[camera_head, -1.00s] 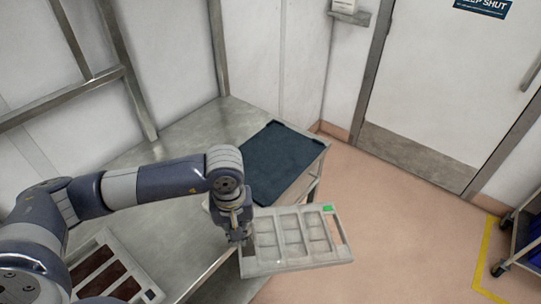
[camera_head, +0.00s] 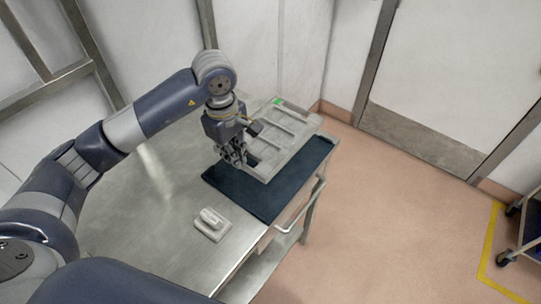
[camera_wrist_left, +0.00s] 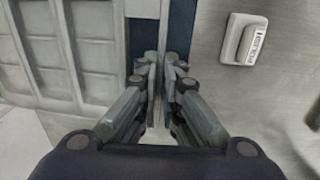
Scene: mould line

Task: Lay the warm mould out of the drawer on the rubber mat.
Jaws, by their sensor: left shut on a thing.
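The mould (camera_head: 291,131) is a pale grey tray with several shallow compartments and a green tag at its far corner. My left gripper (camera_head: 240,158) is shut on its near left edge. In the left wrist view, the mould (camera_wrist_left: 62,62) extends left from the closed fingers (camera_wrist_left: 158,68). The mould is over the far part of the dark rubber mat (camera_head: 247,193), covering it; I cannot tell whether it touches. A strip of mat (camera_wrist_left: 181,22) shows beside the fingers. My right gripper is out of view.
A small pale block with a raised handle (camera_head: 211,223) sits on the steel table (camera_head: 165,215), left of the mat; the left wrist view shows lettering on it (camera_wrist_left: 245,40). A rail (camera_head: 300,209) runs along the table's right side. A wheeled cart (camera_head: 522,240) stands far right.

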